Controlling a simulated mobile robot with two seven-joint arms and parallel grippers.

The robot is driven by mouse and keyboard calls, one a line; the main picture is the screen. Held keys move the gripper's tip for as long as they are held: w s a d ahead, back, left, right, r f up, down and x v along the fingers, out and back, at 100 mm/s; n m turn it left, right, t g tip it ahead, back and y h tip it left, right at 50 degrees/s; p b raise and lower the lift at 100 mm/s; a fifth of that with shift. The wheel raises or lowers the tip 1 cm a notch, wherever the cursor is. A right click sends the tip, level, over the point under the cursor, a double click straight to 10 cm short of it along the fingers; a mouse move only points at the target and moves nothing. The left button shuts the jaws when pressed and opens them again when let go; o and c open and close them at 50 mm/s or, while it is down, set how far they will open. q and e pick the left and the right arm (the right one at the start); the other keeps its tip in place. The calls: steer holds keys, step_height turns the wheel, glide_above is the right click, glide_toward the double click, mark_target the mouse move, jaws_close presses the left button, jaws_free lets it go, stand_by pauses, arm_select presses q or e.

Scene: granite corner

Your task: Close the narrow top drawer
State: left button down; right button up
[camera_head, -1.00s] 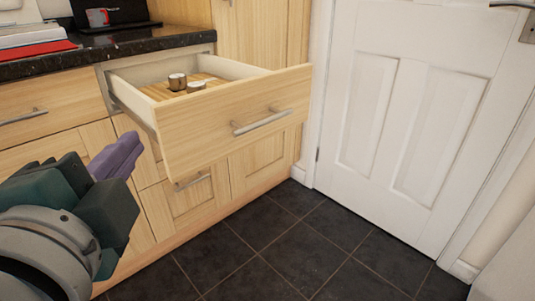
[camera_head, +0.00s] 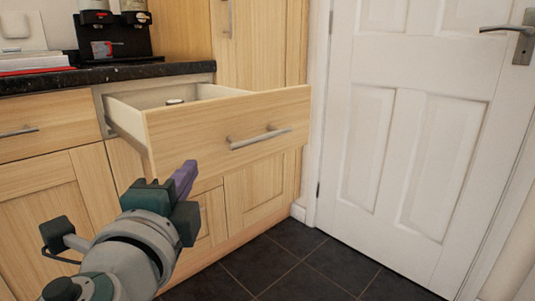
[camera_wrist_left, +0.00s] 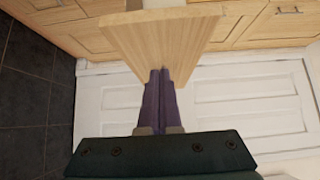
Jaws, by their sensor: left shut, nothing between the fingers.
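The narrow top drawer (camera_head: 190,133) is light wood and stands pulled well out from under the dark granite worktop. Its bar handle (camera_head: 258,137) is on the front, and the top of a round container (camera_head: 174,101) shows inside. My left gripper (camera_head: 187,168), with purple fingers, is in front of the drawer, low and near the left end of its front. The fingers are together and empty. In the wrist view the fingertips (camera_wrist_left: 161,72) reach the near edge of the drawer front (camera_wrist_left: 165,38); I cannot tell whether they touch. My right gripper is not in view.
Closed cupboard doors (camera_head: 255,190) are below and a tall cabinet (camera_head: 262,45) is behind. A coffee machine (camera_head: 112,35) stands on the worktop (camera_head: 100,77). A white door (camera_head: 420,130) is at the right. The dark tiled floor (camera_head: 300,265) in front is clear.

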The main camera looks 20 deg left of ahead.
mark_target(181, 156)
arm_select(q)
steer(key=a, duration=0.1)
steer(key=w+a, duration=0.1)
steer(key=a, duration=0.1)
steer(key=shift+w+a, duration=0.25)
steer(key=shift+a, duration=0.05)
steer(key=shift+a, duration=0.2)
